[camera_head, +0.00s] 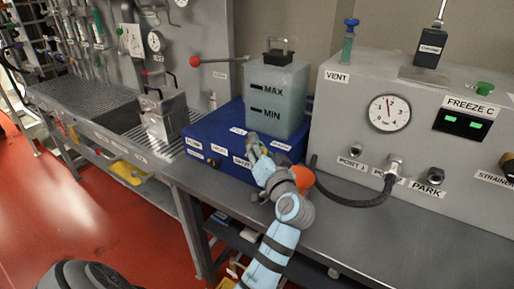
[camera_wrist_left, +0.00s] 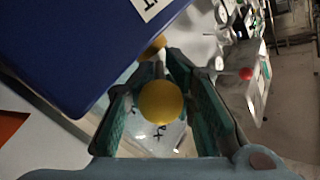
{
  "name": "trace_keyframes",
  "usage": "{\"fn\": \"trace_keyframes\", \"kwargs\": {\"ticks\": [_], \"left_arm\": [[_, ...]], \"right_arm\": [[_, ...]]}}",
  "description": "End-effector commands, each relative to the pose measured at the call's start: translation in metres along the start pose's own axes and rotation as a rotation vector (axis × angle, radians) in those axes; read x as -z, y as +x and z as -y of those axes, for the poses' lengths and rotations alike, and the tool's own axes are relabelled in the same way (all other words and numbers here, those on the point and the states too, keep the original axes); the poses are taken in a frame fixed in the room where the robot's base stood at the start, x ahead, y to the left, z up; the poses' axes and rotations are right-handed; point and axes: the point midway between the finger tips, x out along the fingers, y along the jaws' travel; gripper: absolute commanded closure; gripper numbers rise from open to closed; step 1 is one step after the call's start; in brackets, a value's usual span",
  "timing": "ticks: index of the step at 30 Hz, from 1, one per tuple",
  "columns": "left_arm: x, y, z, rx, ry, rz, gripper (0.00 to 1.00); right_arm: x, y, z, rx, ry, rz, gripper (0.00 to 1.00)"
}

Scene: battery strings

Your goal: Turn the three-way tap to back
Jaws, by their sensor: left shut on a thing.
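My left gripper (camera_head: 256,146) reaches in at the front face of the blue box (camera_head: 215,132), near its right end. In the left wrist view the fingers of the left gripper (camera_wrist_left: 160,92) stand on either side of a yellow ball knob (camera_wrist_left: 160,102) and are shut on it. A second, smaller yellow part (camera_wrist_left: 152,46) shows behind the knob, by the blue box's edge. This appears to be the handle of the three-way tap. The tap's body and pointing direction are hidden by the gripper in the head view. My right gripper is not in view.
A translucent tank (camera_head: 276,98) marked MAX and MIN stands on the blue box. A grey gauge panel (camera_head: 338,120) with a black hose (camera_head: 345,200) stands to the right. A red-knobbed lever (camera_head: 196,61) sticks out behind. The grey bench (camera_head: 385,245) is clear in front.

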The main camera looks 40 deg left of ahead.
Motion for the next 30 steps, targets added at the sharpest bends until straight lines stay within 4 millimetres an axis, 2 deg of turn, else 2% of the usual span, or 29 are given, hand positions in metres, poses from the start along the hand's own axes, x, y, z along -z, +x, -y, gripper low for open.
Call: {"fn": "trace_keyframes", "kwargs": {"ticks": [1,2,3,4,19,30], "left_arm": [[-0.006,-0.001,-0.004,-0.009,0.004,0.014,1.0],[-0.006,-0.001,-0.004,-0.009,0.004,0.014,0.75],[-0.005,-0.001,-0.004,-0.008,0.004,0.014,0.69],[-0.005,-0.001,-0.003,-0.007,0.004,0.013,0.67],[0.003,0.0,0.003,0.0,-0.001,0.005,0.67],[0.071,0.001,0.049,-0.001,-0.003,0.004,0.67]], "right_arm": [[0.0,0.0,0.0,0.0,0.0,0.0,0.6],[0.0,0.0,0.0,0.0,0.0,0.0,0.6],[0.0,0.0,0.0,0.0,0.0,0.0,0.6],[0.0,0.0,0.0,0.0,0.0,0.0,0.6],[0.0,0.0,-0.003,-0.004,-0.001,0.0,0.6],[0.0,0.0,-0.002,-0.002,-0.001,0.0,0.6]]}}
